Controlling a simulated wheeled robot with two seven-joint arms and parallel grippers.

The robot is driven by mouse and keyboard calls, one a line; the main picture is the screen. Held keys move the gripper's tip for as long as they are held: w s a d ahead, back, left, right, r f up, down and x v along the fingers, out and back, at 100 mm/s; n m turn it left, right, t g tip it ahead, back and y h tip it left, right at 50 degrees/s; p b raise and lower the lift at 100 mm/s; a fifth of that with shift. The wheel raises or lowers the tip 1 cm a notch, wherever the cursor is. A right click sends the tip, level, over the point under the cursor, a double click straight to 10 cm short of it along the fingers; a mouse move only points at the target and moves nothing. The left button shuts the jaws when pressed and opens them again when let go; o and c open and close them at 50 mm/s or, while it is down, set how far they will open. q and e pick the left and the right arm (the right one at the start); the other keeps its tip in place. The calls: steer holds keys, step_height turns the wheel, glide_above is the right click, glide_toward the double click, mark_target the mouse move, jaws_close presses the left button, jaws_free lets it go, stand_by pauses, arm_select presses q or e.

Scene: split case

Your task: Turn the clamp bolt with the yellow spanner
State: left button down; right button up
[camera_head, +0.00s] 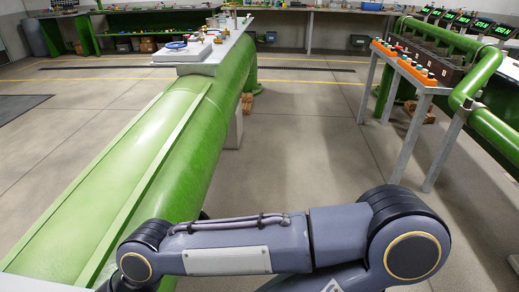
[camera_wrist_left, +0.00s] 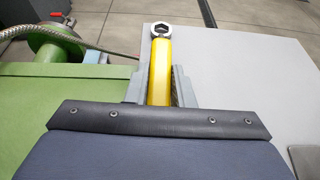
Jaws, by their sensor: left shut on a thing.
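The yellow spanner (camera_wrist_left: 160,75) is in the left wrist view, its shaft between the two grey fingers of my left gripper (camera_wrist_left: 161,70). The gripper is shut on it. The spanner's silver head (camera_wrist_left: 160,30) points away from the wrist, with an opening in its middle. I see no bolt in the head's opening. I cannot pick out the clamp bolt in either view. Neither gripper shows in the head view, where one of my arms crosses the bottom. My right gripper is out of view.
A grey surface (camera_wrist_left: 240,75) lies right of the spanner, and green metal (camera_wrist_left: 60,110) with a braided hose (camera_wrist_left: 45,30) lies left. A long green pipe (camera_head: 190,150) runs to a grey bench top (camera_head: 215,55). Orange button boxes (camera_head: 405,65) stand at right. Open floor (camera_head: 300,130) lies between.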

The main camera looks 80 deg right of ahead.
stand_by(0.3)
arm_select(q)
step_height(320, 180, up, 6)
steer(key=p, duration=0.4)
steer(key=shift+r, duration=0.1)
